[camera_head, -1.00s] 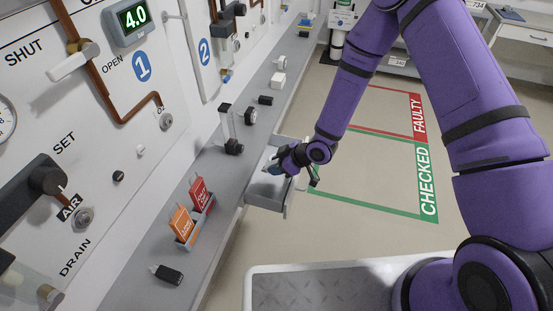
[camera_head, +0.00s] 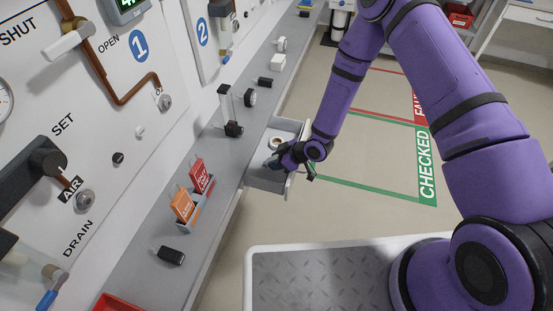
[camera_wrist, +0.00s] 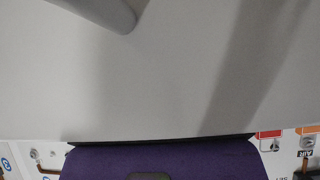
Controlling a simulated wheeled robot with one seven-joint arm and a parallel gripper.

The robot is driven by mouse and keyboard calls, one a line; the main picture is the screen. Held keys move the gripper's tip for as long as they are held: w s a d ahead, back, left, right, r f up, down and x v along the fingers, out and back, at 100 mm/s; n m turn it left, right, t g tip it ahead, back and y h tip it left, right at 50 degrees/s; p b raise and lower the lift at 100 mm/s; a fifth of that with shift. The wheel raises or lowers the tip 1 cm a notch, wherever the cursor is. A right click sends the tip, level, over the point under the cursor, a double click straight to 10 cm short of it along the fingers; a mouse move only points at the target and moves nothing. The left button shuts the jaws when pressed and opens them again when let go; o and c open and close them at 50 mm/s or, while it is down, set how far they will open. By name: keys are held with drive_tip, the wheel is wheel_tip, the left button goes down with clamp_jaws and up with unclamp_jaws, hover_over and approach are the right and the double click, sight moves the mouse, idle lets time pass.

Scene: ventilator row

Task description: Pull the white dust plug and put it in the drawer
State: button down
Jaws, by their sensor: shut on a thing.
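The white dust plug (camera_head: 139,131) is a small white knob on the wall panel, up and right of a similar black plug (camera_head: 118,158). The drawer (camera_head: 256,179) stands pulled out from under the grey bench. My gripper (camera_head: 270,163) is low at the drawer, far from the plug. It is shut and appears to hold the drawer's front part; my wrist hides the exact contact. In the wrist view a pale grey surface (camera_wrist: 180,70) fills most of the picture, with a rounded grey piece at top left.
A roll (camera_head: 275,143) lies in the drawer. The bench (camera_head: 200,235) carries orange and red cards (camera_head: 184,205), a black block (camera_head: 170,256) and a clear upright piece (camera_head: 225,103). A red bin (camera_head: 118,303) shows at bottom left.

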drive_tip(key=shift+d+f, duration=0.1)
drive_tip(key=c, duration=0.7)
unclamp_jaws()
drive_tip(key=shift+c, duration=0.2)
drive_tip(key=v, duration=1)
drive_tip(key=shift+s+d+r, duration=0.1)
drive_tip(key=shift+d+r, duration=0.1)
drive_tip(key=shift+r, duration=0.15)
